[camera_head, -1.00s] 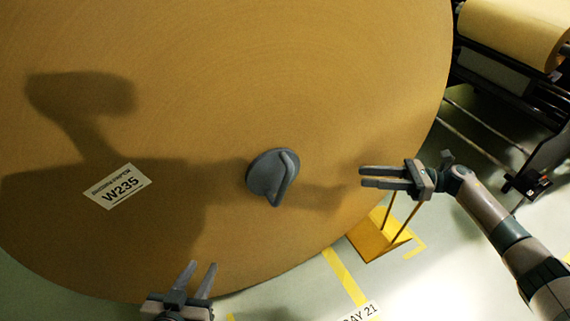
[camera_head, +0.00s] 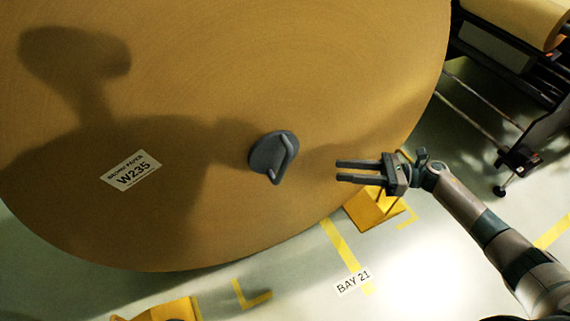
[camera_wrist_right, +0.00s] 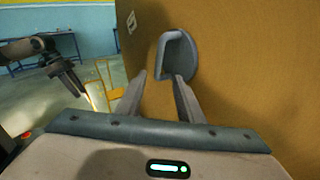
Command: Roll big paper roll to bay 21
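The big brown paper roll (camera_head: 230,90) fills most of the head view, its flat face towards me, with a W235 label (camera_head: 131,170). A grey core plug with a raised handle (camera_head: 272,157) sits in its middle; it also shows in the right wrist view (camera_wrist_right: 177,55). My right gripper (camera_head: 338,171) is open and empty, to the right of the plug and apart from it. My left gripper (camera_wrist_right: 75,82) shows only in the right wrist view, at the left, its fingers apart and empty. The BAY 21 floor label (camera_head: 353,281) lies below the roll.
A yellow chock (camera_head: 372,210) stands by the roll's lower right edge, behind my right gripper. Another yellow block (camera_head: 168,310) is at the bottom left. Yellow lines (camera_head: 345,255) mark the floor. A rack with a smaller roll (camera_head: 528,18) stands at upper right.

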